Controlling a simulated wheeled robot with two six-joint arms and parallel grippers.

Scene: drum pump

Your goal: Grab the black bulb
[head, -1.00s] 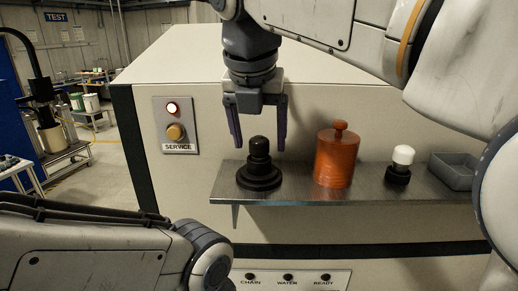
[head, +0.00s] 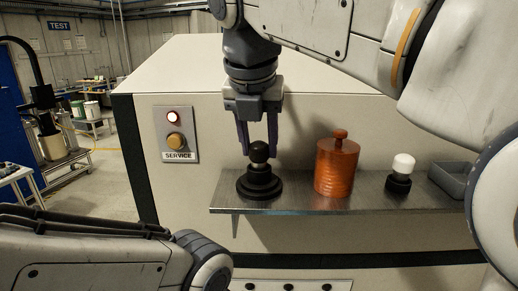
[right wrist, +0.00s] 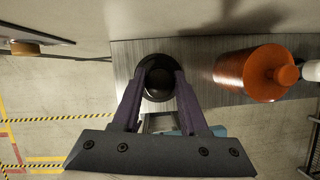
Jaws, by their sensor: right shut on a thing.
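The black bulb (head: 260,150) sits on top of a wide stepped black base (head: 260,186) at the left part of the metal shelf (head: 375,199). My right gripper (head: 258,154) points straight down, with one finger on each side of the bulb, shut on it. In the right wrist view the round dark bulb (right wrist: 158,78) lies between the two purple fingers (right wrist: 159,88). The bulb stands upright and still looks seated on its base. My left arm shows at the lower left, but its gripper is out of view.
An orange ribbed canister (head: 337,168) with a knob stands right of the bulb. Further right are a white-topped black piece (head: 402,170) and a grey tray (head: 450,180). A SERVICE panel (head: 176,134) with a lit lamp is on the pale cabinet wall behind.

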